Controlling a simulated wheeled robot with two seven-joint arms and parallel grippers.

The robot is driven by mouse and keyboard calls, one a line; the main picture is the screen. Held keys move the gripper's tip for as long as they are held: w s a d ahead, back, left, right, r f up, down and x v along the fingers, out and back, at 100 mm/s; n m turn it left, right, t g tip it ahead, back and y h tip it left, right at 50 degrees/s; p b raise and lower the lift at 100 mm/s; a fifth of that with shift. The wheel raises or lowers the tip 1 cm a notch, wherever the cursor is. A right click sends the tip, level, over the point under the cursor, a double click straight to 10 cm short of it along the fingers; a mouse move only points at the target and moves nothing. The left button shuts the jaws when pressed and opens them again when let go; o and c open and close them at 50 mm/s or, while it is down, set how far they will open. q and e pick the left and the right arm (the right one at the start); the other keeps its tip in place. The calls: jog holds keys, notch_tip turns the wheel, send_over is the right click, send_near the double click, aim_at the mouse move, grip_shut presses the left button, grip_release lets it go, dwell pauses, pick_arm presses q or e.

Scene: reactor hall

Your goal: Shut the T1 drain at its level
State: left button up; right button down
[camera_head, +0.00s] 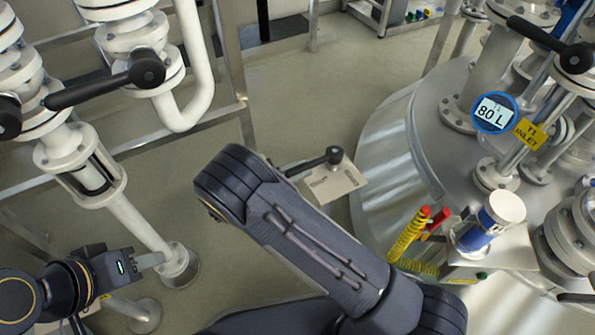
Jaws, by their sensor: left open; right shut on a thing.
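Tank T1 (385,150) is the large steel vessel on the right. Its round blue-rimmed display (494,113) reads 80 L. A black lever with a round knob (333,155) sits low beside the tank, above a pale plate (338,182); its other end is hidden behind my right arm. I cannot read a drain label on it. My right arm (320,240) crosses the middle of the view, and its gripper is hidden. My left gripper (155,260) is at the lower left, open and apart from the white pipe.
A yellow T1 INLET tag (530,134) hangs by a black-handled valve (575,58) at upper right. White piping with black levers (105,85) stands at the left. Yellow and red tools (410,235) stand near a blue-white container (487,222). Open floor lies at centre top.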

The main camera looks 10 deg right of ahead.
jog(key=shift+w+a+g, duration=0.1)
jog(key=shift+w+g, duration=0.1)
jog(key=shift+g, duration=0.1)
jog(key=c, duration=1.3)
grip_release()
jog(key=p+v, duration=0.2)
jog(key=v, duration=0.5)
jog(key=shift+s+a, duration=0.1)
jog(key=shift+a, duration=0.3)
